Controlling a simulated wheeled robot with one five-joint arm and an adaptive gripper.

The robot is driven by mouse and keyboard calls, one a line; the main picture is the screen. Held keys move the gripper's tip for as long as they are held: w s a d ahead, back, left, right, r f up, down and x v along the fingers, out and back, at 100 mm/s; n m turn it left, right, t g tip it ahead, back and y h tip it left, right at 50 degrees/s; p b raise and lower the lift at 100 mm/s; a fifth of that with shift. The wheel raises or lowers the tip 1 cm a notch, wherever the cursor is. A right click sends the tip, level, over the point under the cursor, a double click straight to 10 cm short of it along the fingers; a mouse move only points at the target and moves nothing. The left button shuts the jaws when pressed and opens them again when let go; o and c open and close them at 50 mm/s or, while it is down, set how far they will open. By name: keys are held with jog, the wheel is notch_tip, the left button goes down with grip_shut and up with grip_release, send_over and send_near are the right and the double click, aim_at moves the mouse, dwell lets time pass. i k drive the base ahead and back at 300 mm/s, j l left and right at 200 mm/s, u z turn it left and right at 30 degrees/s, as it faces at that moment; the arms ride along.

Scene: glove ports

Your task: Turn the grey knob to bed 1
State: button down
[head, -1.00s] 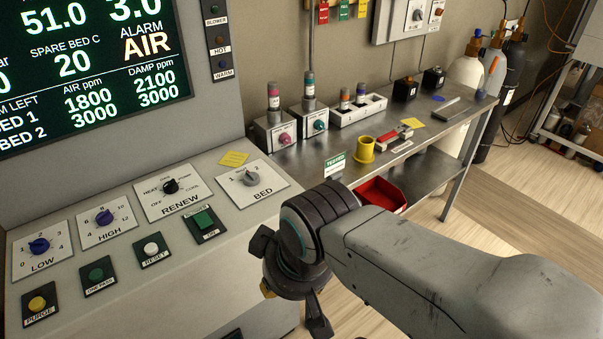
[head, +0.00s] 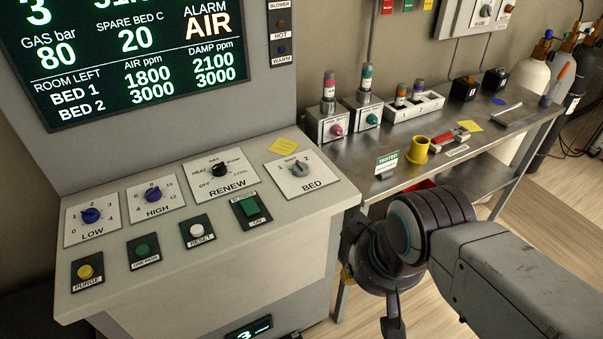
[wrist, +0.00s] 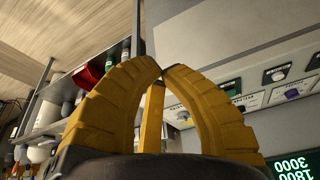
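The grey knob (head: 299,169) sits on a white plate (head: 318,182) marked BED, at the right end of the sloping console. The figures 1 and 2 stand to the left and right above it. The pointer's direction is too small to tell surely. My gripper (head: 372,283) hangs to the right of the console, in front of the bench, apart from the knob. In the wrist view its yellow fingers (wrist: 161,72) come together at the tips with nothing between them. The console face shows upside down behind them, and the grey knob is not clear there.
Beside the knob are the black RENEW knob (head: 219,169) and the green switch (head: 249,206). Blue LOW (head: 91,215) and purple HIGH (head: 153,194) knobs are farther left. The metal bench (head: 350,160) carries a yellow cup (head: 418,151) and bottles. Space above the console is clear.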

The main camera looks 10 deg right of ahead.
aim_at(300, 168)
jog(key=i+l+u, duration=0.15)
jog(key=l+u, duration=0.3)
jog(key=i+l+u, duration=0.15)
jog(key=l+u, duration=0.25)
jog(key=j, duration=0.1)
